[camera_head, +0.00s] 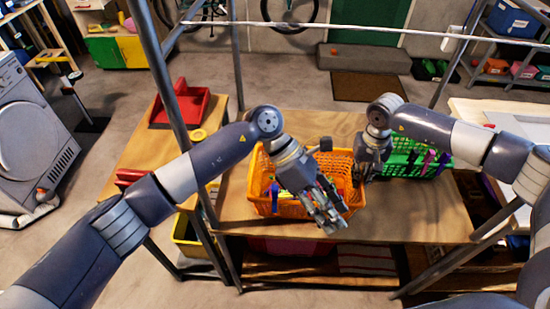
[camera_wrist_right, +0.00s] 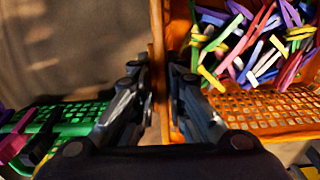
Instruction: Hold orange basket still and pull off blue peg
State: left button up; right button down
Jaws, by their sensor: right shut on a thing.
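The orange basket (camera_head: 262,206) stands on the wooden table, with many coloured pegs (camera_wrist_right: 258,45) inside it. My right gripper (camera_wrist_right: 160,88) is shut on the basket's right side wall (camera_wrist_right: 158,40), one finger on each side of it. In the head view it is at the basket's right end. I cannot single out a blue peg on the orange basket for certain.
The table's front edge (camera_head: 345,236) is close below the left gripper. A red tray (camera_head: 181,106) lies on the left bench. A metal frame post stands at left.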

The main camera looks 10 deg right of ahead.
aim_at(275, 187)
pick_arm(q)
jog(key=w+a+r+t+y, duration=0.1)
jog(key=w+a+t+y, duration=0.1)
jog(key=w+a, duration=0.1)
jog(key=w+a+r+t+y, duration=0.2)
jog(key=w+a, duration=0.1)
jog(key=w, duration=0.1)
jog(key=w+a+r+t+y, duration=0.2)
jog(key=w+a, duration=0.1)
jog(key=w, duration=0.1)
jog(key=shift+w+a+r+n+t+y, duration=0.1)
jog(key=shift+w+a+n+t+y, duration=0.05)
jog(key=shift+a+n+t+y, duration=0.2)
jog(key=shift+w+a+f, duration=0.1)
jog(key=shift+a+f, duration=0.05)
jog(key=shift+f, duration=5.3)
grip_shut()
jog(key=shift+r, duration=0.15)
jog(key=shift+r, duration=4.15)
